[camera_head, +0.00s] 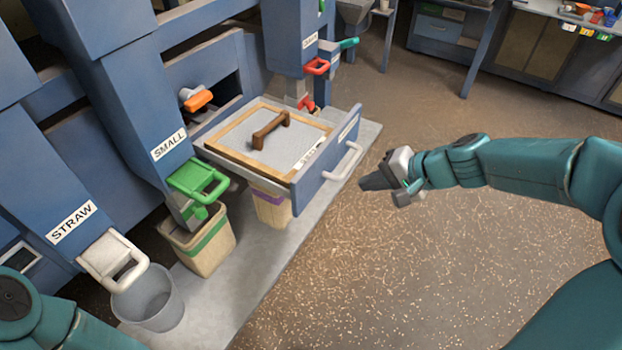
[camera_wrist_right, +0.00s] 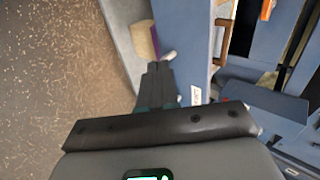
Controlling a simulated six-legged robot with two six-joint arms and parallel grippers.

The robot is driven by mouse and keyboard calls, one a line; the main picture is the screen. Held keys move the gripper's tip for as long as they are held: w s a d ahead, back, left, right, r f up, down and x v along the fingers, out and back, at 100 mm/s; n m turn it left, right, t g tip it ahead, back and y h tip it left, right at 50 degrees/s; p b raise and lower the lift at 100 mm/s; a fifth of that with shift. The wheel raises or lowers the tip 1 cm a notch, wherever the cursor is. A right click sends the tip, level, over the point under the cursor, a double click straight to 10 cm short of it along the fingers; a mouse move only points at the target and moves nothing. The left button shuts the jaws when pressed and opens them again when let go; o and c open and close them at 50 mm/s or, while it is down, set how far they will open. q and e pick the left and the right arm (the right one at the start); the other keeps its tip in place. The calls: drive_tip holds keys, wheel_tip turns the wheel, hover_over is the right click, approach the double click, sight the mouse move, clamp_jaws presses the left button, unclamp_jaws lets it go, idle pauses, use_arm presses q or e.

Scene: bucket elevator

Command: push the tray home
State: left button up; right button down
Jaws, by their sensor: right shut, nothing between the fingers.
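The tray (camera_head: 222,141) is a wood-framed drawer with a blue front panel (camera_head: 325,175) and a white bar handle (camera_head: 345,162). It is pulled out of the blue machine. A grey sheet with a brown wooden handle (camera_head: 270,129) lies in it. My right gripper (camera_head: 366,183) is shut and empty, just to the right of the white handle, with a small gap in the head view. The right wrist view shows its dark fingers (camera_wrist_right: 158,82) beside the blue front panel. My left gripper is not in view; only part of a teal arm shows at the lower left.
Chutes with green (camera_head: 199,180), white (camera_head: 117,264) and red (camera_head: 316,66) handles stand either side of the tray. A green-banded bin (camera_head: 200,243), a clear bucket (camera_head: 150,299) and a purple-banded bin (camera_head: 270,207) stand below. Grain-strewn floor (camera_head: 400,270) is open at right.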

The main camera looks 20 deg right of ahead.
approach(314, 185)
drive_tip(key=x, duration=0.5)
drive_tip(key=shift+s+d+f, duration=0.2)
drive_tip(key=shift+f, duration=0.05)
drive_tip(key=shift+w+a, duration=0.35)
drive_tip(key=shift+w, duration=0.1)
drive_tip(key=shift+f, duration=0.1)
